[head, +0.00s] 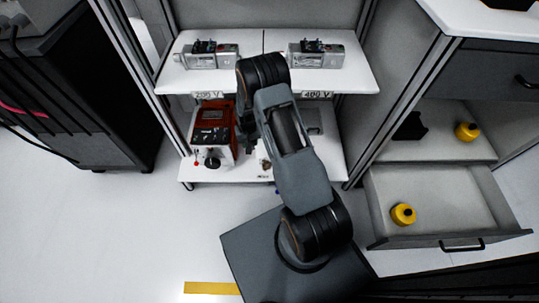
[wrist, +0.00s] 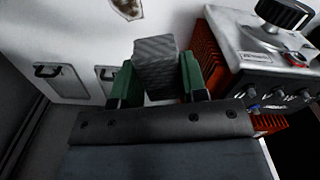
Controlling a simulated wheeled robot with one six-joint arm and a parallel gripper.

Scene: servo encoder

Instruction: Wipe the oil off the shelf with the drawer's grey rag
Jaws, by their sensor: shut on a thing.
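My gripper (wrist: 157,78) has green fingers and is shut on the grey rag (wrist: 155,48), a folded ribbed piece in the wrist view. A brown oil patch (wrist: 128,8) lies on a white surface at the top edge of that view, beyond the rag and apart from it. In the head view my arm reaches to the shelf unit and hides my gripper and the rag. The lower white shelf (head: 225,176) is partly covered by my arm. The drawer (head: 450,205) at the lower right stands open, with no grey rag visible in it.
A red and grey power unit (head: 212,128) stands on the lower shelf's left; it is close right of my gripper in the wrist view (wrist: 270,50). Two grey devices stand on the upper shelf (head: 265,80). A yellow bottle (head: 402,215) stands in the drawer, another (head: 466,131) above it.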

